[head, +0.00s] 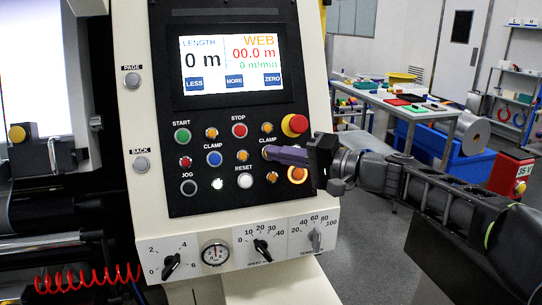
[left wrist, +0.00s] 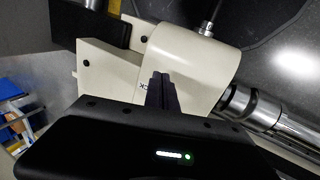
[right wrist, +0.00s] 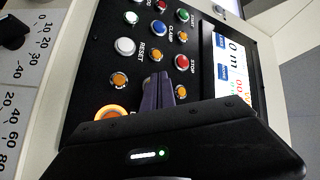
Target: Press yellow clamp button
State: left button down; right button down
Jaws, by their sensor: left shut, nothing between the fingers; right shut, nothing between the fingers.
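The control panel (head: 235,165) carries rows of coloured buttons and two CLAMP labels. A blue button (head: 214,158) sits under the left CLAMP label. The spot under the right CLAMP label, in line with the blue button, is covered by the fingertips of my right gripper (head: 267,152), so the yellow clamp button there is largely hidden. The right gripper is shut and empty, pointing at the panel. It also covers that spot in the right wrist view (right wrist: 158,80); I cannot tell whether it touches. My left gripper (left wrist: 161,80) is shut and empty, in front of a cream housing.
Orange buttons (head: 242,156) (head: 272,177) and a red mushroom button (head: 294,125) lie close around the right fingertips. Knobs (head: 263,250) line the lower panel. A screen (head: 238,65) is above. A workbench (head: 410,112) stands behind at right.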

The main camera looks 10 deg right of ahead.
jog(key=shift+s, duration=0.1)
